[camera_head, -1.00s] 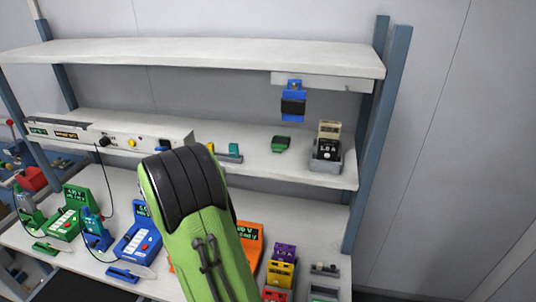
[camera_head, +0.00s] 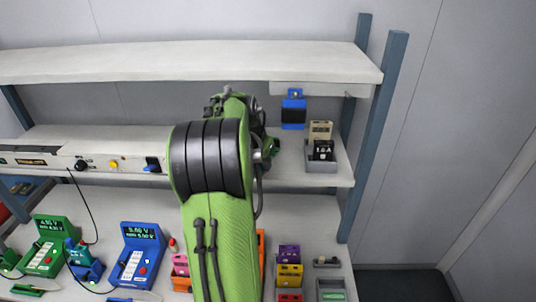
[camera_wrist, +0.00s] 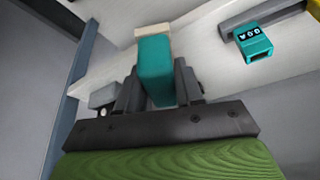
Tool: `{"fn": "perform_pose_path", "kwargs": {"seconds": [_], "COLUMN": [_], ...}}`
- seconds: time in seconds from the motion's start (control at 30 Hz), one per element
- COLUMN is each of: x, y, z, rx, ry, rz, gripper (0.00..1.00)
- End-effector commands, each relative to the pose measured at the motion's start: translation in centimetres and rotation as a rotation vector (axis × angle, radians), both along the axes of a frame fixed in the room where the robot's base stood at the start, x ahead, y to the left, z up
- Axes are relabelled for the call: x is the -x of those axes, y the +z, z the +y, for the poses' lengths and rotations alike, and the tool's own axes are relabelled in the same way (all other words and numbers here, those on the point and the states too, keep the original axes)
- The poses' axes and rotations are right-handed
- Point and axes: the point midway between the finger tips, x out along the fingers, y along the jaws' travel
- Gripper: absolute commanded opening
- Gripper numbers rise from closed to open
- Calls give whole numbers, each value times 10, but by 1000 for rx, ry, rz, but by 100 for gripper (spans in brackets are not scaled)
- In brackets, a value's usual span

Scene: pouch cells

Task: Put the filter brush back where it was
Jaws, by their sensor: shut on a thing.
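My gripper (camera_wrist: 157,88) shows in the wrist view, its dark fingers shut on a teal block-like piece with a pale beige end (camera_wrist: 155,66), which appears to be the filter brush. The held piece points away from the wrist, with a pale shelf surface (camera_wrist: 199,50) behind it. I cannot tell whether it touches that surface.
A teal labelled block (camera_wrist: 253,42) lies beside a dark grey bar in the wrist view. In the head view, a grey tray (camera_head: 322,165) holds a black-and-beige block at the shelf's right end. A blue holder (camera_head: 293,112) hangs above. Meters and coloured blocks stand below.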

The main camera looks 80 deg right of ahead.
Motion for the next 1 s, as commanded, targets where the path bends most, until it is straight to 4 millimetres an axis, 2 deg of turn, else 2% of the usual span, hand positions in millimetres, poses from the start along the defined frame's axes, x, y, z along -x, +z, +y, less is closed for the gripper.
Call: {"fn": "perform_pose_path", "kwargs": {"seconds": [0.1, 0.2, 0.4, 0.6, 0.97, 1.0], "x": [5, 9, 12, 12, 11, 11], "y": [3, 3, 2, -33, -39, -40], "z": [-29, -47, -68, -68, -68, -67], "rx": [0, 0, 0, -2, 1, 0], "ry": [0, 0, 1, 3, 3, 3], "rz": [1, 1, 0, 1, 0, 0], "gripper": [8, 8, 8, 8, 8, 38]}}
